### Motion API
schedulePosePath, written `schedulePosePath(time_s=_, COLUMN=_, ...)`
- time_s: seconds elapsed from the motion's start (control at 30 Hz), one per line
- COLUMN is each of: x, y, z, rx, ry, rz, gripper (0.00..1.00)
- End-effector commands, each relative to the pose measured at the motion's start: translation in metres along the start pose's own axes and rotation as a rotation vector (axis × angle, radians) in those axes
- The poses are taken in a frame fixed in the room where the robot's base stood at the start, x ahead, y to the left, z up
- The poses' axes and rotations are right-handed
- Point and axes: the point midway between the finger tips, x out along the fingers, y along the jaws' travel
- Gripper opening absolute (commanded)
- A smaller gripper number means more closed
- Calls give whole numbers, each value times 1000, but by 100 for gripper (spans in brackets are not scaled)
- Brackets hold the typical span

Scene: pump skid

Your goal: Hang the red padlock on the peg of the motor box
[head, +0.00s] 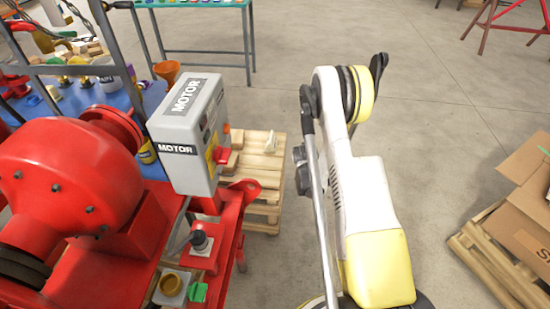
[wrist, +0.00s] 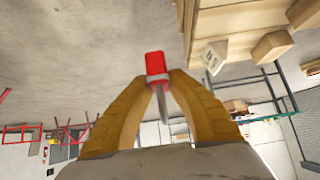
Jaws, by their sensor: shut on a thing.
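The motor box (head: 205,140) is a grey box labelled MOTOR, beside the red pump in the head view. Its right face carries a yellow plate and a red part (head: 221,155). I cannot clearly tell which part is the peg. In the wrist view my gripper (wrist: 158,80) has its two yellow fingers closed on the red padlock (wrist: 155,62). The red body shows beyond the fingertips, with a grey metal part between the fingers. My arm stands to the right of the box in the head view, and I cannot make out the padlock there.
A red pump (head: 65,175) and its red frame (head: 228,215) stand at left. A wooden pallet (head: 268,150) lies behind the box. Cardboard boxes (head: 520,220) sit on another pallet at right. Floor (head: 440,130) is clear between my arm and those boxes.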

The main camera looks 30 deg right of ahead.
Motion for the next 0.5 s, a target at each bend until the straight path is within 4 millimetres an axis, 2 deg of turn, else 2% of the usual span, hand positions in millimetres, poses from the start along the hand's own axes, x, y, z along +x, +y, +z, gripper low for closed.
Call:
schedulePosePath(time_s=0.33, x=2, y=-4, z=0, rx=-1, ry=0, rz=-1, gripper=0)
schedulePosePath(time_s=0.5, x=13, y=-27, z=5, rx=-3, ry=0, rz=-3, gripper=0)
